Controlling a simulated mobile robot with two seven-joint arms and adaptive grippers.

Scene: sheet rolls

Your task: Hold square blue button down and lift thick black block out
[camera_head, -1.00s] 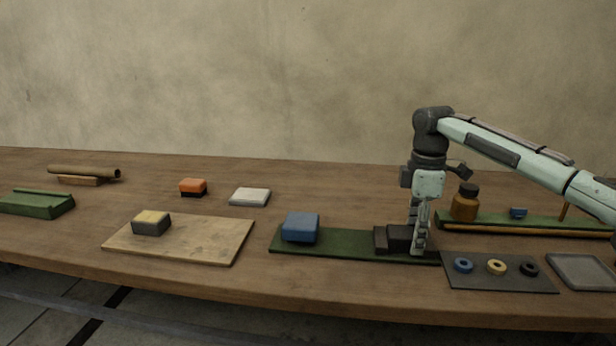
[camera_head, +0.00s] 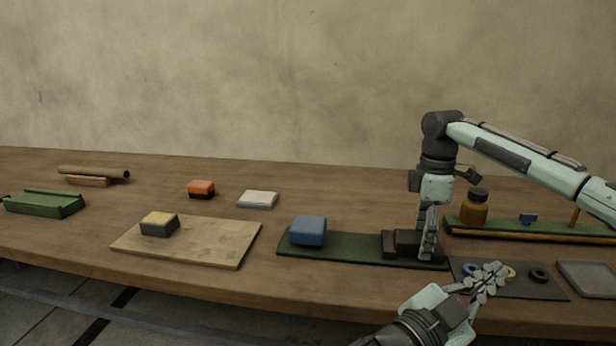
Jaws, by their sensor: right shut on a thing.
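The square blue button (camera_head: 309,230) stands on the left part of a dark green base (camera_head: 350,246), with nothing touching it. The thick black block (camera_head: 402,243) is at the right part of this base, low on it. My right gripper (camera_head: 427,248) points down and is shut on the block's right end, hiding part of it. My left gripper (camera_head: 489,281) is at the lower right, in front of the dark ring mat and apart from the button and block. Its fingers overlap in this view, so its opening is unclear.
The dark mat (camera_head: 518,287) with rings lies right of the base. A grey tray (camera_head: 590,279) and a green rack with an amber bottle (camera_head: 474,208) are further right. A wooden board (camera_head: 212,248) with a yellow-topped block lies left. Table behind the button is clear.

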